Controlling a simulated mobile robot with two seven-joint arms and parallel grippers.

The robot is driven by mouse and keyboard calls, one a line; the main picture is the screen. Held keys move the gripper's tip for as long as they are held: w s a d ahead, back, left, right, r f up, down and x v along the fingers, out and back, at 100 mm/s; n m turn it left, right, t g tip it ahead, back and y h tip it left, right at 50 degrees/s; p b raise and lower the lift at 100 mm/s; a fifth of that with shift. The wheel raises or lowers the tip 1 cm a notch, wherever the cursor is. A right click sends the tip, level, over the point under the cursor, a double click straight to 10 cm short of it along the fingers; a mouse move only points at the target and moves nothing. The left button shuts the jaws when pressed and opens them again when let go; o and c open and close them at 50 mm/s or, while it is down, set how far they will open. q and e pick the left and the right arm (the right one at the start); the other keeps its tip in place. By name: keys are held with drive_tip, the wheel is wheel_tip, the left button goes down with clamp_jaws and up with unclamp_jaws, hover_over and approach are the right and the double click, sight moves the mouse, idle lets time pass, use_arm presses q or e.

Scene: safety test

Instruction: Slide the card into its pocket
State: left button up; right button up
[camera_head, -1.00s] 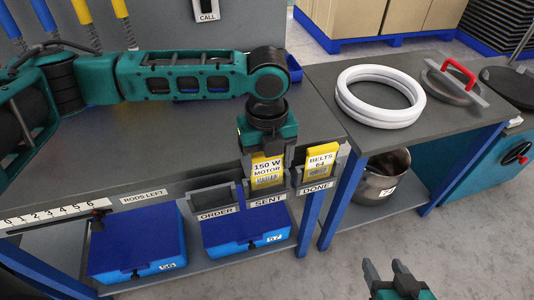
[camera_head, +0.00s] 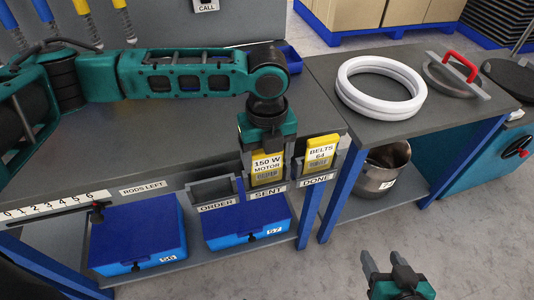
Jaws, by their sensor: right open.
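The yellow and white card reading "150 W MOTOR" (camera_head: 267,164) stands upright at the pocket labelled SENT (camera_head: 269,196) on the bench's front edge. Its lower edge appears to be inside the pocket; how deep it sits I cannot tell. My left gripper (camera_head: 267,153) points down from above, its dark fingers at the card's two sides, shut on it. The pocket labelled ORDER (camera_head: 213,192) is empty. A similar card reading "BELTS 64" (camera_head: 322,150) stands in the pocket labelled DONE (camera_head: 318,178). My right gripper (camera_head: 384,259) is open and empty, low in front of the bench.
Blue boxes (camera_head: 137,234) sit on the shelf below the pockets. A side table to the right carries white rings (camera_head: 381,87) and a lid with a red handle (camera_head: 456,68). A metal pot (camera_head: 381,175) stands underneath. The grey bench top (camera_head: 140,130) has clear room.

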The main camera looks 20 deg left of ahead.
use_arm(q)
drive_tip(key=o, duration=0.4)
drive_tip(key=shift+r, duration=0.1)
